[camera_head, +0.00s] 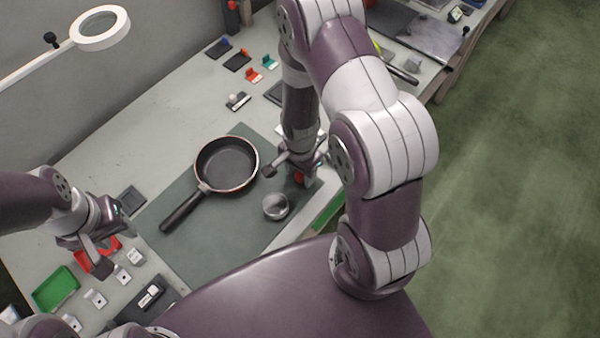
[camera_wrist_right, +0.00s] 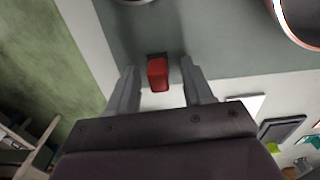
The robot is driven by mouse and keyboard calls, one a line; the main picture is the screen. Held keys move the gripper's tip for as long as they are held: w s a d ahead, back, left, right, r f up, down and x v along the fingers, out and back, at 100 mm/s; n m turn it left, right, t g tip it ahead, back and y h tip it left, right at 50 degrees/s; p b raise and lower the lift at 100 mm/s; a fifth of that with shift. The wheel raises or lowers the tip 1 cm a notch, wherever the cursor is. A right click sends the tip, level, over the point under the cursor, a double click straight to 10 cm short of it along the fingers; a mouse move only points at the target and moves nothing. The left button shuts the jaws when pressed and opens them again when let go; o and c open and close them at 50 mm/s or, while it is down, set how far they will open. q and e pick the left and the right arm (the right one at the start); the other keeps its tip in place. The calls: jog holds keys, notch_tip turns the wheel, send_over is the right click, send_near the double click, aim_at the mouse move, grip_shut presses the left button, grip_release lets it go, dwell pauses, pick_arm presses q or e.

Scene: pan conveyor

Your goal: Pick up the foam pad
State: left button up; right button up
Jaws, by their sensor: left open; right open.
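A small red block (camera_head: 299,177) sits at the right edge of the dark green mat (camera_head: 215,240). In the right wrist view the red block (camera_wrist_right: 158,74) has a dark piece at its far end; I cannot tell for sure whether this is the foam pad. My right gripper (camera_head: 289,176) points down over it. In its wrist view the open fingers of this gripper (camera_wrist_right: 158,67) stand on either side of the block, with a gap on each side. My left gripper (camera_head: 115,248) is open and empty over the left part of the table, far from the block.
A black frying pan (camera_head: 228,160) with its handle toward the lower left lies on the mat. A round metal piece (camera_head: 275,207) lies between it and my body. Red (camera_head: 97,262) and green (camera_head: 55,289) trays and several small white blocks stand at the left. A ring lamp (camera_head: 100,42) overhangs the back.

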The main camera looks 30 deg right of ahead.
jog(key=shift+w+f, duration=0.1)
jog(key=shift+s, duration=0.3)
grip_shut()
jog(key=shift+w, duration=0.1)
jog(key=shift+r, duration=0.25)
jog(key=shift+r, duration=0.3)
jog(key=r, duration=0.3)
jog(key=shift+s+d+r, duration=0.2)
jog(key=shift+d+r, duration=0.15)
jog(key=shift+r, duration=0.05)
jog(key=s+d+r, duration=0.6)
jog(key=s+d, duration=0.1)
jog(key=d, duration=0.1)
jog(key=shift+d+r+b, duration=0.2)
jog(key=shift+d+b, duration=0.05)
jog(key=shift+b, duration=0.05)
